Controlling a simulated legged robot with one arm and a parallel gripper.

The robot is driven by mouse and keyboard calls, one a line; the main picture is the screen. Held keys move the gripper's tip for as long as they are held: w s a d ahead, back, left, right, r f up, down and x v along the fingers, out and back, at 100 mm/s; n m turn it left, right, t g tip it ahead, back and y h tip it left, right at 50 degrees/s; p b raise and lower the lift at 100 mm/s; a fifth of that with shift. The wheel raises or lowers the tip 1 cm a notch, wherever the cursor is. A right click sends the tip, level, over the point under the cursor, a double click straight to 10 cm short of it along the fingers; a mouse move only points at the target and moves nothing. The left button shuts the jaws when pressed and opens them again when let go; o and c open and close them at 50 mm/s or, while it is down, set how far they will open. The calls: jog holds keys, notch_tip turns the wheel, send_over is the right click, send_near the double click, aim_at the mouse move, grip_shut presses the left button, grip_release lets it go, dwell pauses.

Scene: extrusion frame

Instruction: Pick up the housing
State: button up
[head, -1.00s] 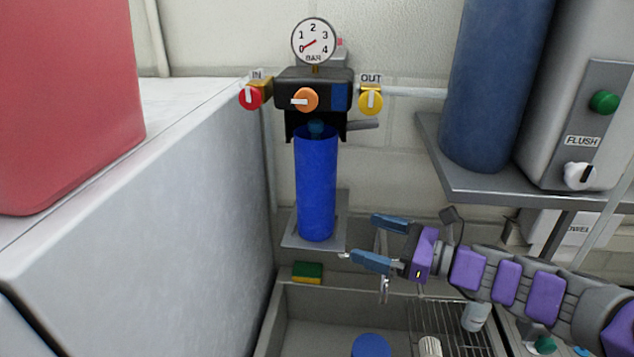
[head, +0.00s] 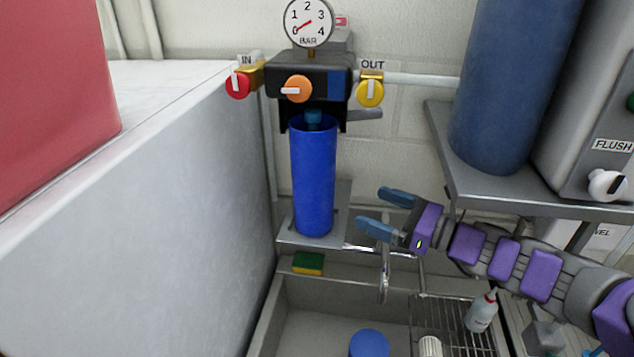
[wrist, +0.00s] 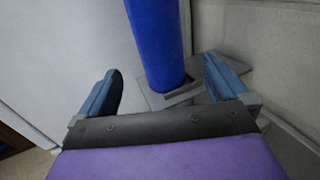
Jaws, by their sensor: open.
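The housing (head: 313,185) is a tall blue cylinder. It stands upright on a small grey plate below the black filter head (head: 312,84), with a small dark teal part showing at its open top. My gripper (head: 378,212) is open and empty, to the right of the housing and apart from it, near the height of its lower part. In the wrist view the housing (wrist: 160,45) rises ahead between the two blue fingers (wrist: 162,93), beyond their tips, with its base on the grey plate (wrist: 190,95).
A sink (head: 300,325) lies below, with a yellow-green sponge (head: 308,263) on its back rim. A tap (head: 384,270) stands below my gripper. A grey cabinet wall (head: 150,210) is at left. A shelf (head: 470,180) with a blue tank (head: 500,85) is at right.

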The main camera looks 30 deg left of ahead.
aim_at(331, 192)
jog(key=a, duration=0.6)
jog(key=w+a, duration=0.1)
jog(key=a, duration=0.3)
jog(key=shift+a+f, duration=0.1)
jog(key=shift+a+b, duration=0.35)
jog(key=shift+a, duration=2.55)
jog(key=shift+d+r, duration=0.1)
jog(key=shift+r, duration=0.1)
jog(key=shift+d, duration=0.1)
jog(key=shift+c, duration=0.3)
jog(key=shift+d, duration=0.1)
jog(key=c, duration=1)
jog(key=shift+r, duration=0.1)
